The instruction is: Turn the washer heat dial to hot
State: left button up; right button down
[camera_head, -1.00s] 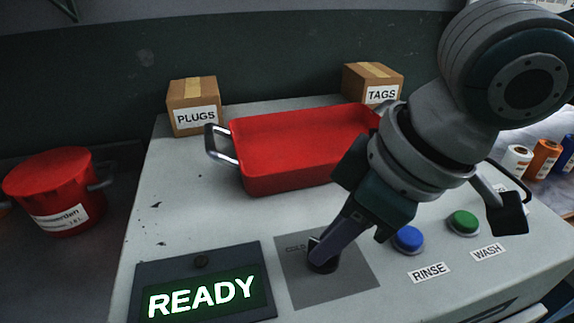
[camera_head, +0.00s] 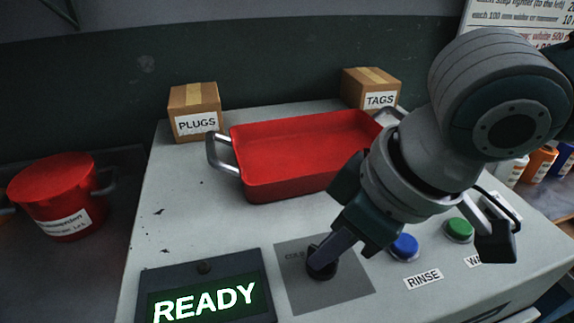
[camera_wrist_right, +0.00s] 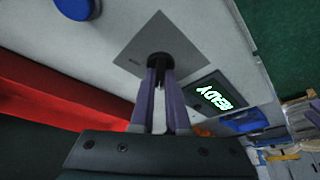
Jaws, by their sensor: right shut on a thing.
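The washer heat dial is a dark knob (camera_head: 322,270) on a grey square plate (camera_head: 345,291) on the washer top. "COLD" is partly readable at the plate's upper left; any other marking is hidden by my gripper. My right gripper (camera_head: 328,258) comes down from the upper right with its fingers at the knob, shut on it. In the right wrist view both purple fingers (camera_wrist_right: 160,90) reach the black dial (camera_wrist_right: 160,60). My left gripper is not in view.
A lit READY display (camera_head: 205,301) is left of the plate. Blue (camera_head: 404,246) and green (camera_head: 459,229) buttons are right. A red tray (camera_head: 300,155) and boxes labelled PLUGS (camera_head: 195,112) and TAGS (camera_head: 371,91) stand behind. A red pot (camera_head: 55,197) is at left.

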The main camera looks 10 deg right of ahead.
jog(key=m+p, duration=0.1)
jog(key=p, duration=0.1)
jog(key=m+h+p, duration=0.1)
jog(key=m+p, duration=0.3)
jog(key=shift+s+a+r+t+h, duration=0.15)
jog(key=shift+a+r+t+h, duration=0.15)
jog(key=shift+t, duration=0.1)
jog(key=m+h+p, duration=0.1)
jog(key=m+p, duration=0.2)
jog(key=m, duration=0.1)
jog(key=shift+f, duration=0.15)
jog(key=shift+a+m+h+p, duration=0.1)
jog(key=shift+m+h+p, duration=0.45)
jog(key=shift+m, duration=0.35)
jog(key=shift+f+m+h, duration=0.1)
jog(key=shift+m+h, duration=0.25)
jog(key=shift+m, duration=0.45)
jog(key=shift+a+m+h, duration=0.1)
jog(key=shift+m+h, duration=0.3)
jog(key=shift+m, duration=0.8)
jog(key=shift+w+m+g+h, duration=0.2)
jog(key=shift+m+g+h, duration=0.15)
jog(key=shift+m, duration=0.55)
